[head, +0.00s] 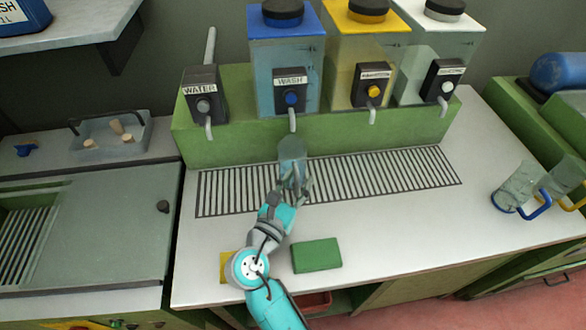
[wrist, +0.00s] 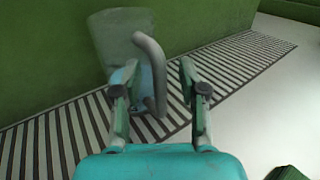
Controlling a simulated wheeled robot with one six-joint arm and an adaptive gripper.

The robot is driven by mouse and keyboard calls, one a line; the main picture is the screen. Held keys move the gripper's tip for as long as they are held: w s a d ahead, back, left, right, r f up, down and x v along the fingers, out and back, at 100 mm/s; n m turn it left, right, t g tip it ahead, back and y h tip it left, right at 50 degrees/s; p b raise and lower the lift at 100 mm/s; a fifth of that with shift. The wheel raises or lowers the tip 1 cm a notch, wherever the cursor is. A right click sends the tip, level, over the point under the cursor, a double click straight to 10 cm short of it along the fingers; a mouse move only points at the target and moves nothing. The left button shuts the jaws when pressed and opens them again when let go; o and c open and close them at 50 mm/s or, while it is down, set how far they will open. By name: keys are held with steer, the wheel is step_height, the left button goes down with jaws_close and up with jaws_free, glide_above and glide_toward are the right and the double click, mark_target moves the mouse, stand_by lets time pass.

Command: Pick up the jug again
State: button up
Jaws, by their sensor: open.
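A clear jug (head: 291,148) with a grey handle stands on the slotted drain grille (head: 400,175), below the spout of the tap labelled WASH (head: 291,98). In the wrist view the jug (wrist: 118,35) is at the upper left, with its handle (wrist: 150,55) facing my gripper. Pale blue shows in its lower part. My gripper (head: 296,185) is open just in front of the jug. In the wrist view the fingers (wrist: 158,75) stand on either side of the lower handle, the left one overlapping the jug. I cannot tell whether either finger touches it.
Taps labelled WATER (head: 203,95) and others with yellow (head: 372,85) and white (head: 445,80) knobs line the green ledge. A blue-handled jug (head: 512,190) and a yellow-handled jug (head: 565,175) stand at right. A green block (head: 316,255) lies near the front. The counter's right half is mostly clear.

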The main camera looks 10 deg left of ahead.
jaws_close()
steer(key=shift+r, duration=0.15)
stand_by(0.4)
